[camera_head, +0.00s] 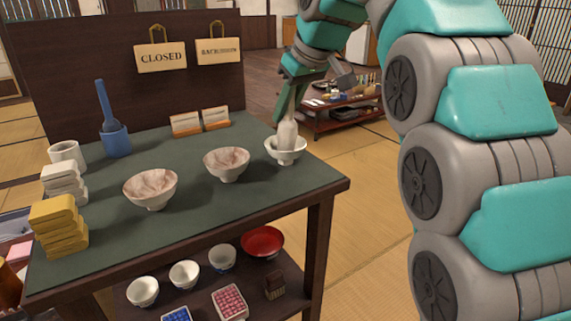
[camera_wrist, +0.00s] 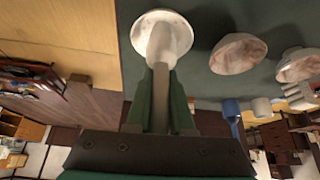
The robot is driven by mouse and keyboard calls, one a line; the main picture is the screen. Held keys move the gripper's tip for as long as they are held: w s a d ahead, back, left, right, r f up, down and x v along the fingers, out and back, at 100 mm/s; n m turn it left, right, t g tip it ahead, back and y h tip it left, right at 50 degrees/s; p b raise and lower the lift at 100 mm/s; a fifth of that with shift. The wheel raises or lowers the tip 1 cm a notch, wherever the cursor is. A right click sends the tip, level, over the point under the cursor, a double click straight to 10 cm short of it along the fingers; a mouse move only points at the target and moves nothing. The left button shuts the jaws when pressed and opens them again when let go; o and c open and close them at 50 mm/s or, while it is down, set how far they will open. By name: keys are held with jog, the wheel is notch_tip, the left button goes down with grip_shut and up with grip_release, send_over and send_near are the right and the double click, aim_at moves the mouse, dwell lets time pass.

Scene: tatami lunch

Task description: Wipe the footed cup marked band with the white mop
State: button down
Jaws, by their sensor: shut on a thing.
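My gripper (camera_head: 289,97) is shut on the handle of the white mop (camera_head: 288,134), above the table's right end. In the wrist view the gripper (camera_wrist: 160,88) holds the pale handle between green fingers, and the white mop (camera_wrist: 163,44) points away from them. The mop hangs nearly upright, its head inside a white footed cup (camera_head: 290,158). This cup also shows in the wrist view (camera_wrist: 140,22). The mop hides much of its inside, so contact is hard to tell. Two marbled footed bowls (camera_head: 151,190) (camera_head: 227,163) stand to its left. I cannot make out a band marking.
The dark green tabletop (camera_head: 250,205) is clear in front of the bowls. A blue holder (camera_head: 117,140), a white mug (camera_head: 67,154) and stacked white and yellow cloths (camera_head: 59,226) stand at left. Small bowls and a red dish (camera_head: 262,241) sit on the lower shelf.

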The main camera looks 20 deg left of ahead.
jog(key=shift+n+g+y, duration=0.4)
jog(key=shift+n+g, duration=0.1)
jog(key=shift+n, duration=0.6)
jog(key=shift+f+n, duration=0.1)
jog(key=shift+n, duration=0.2)
jog(key=shift+d+r+n+g+p, duration=0.15)
jog(key=shift+r+n+g+p, duration=0.15)
jog(key=shift+n+g+p, duration=0.5)
jog(key=shift+f+n, duration=0.2)
jog(key=shift+n, duration=0.3)
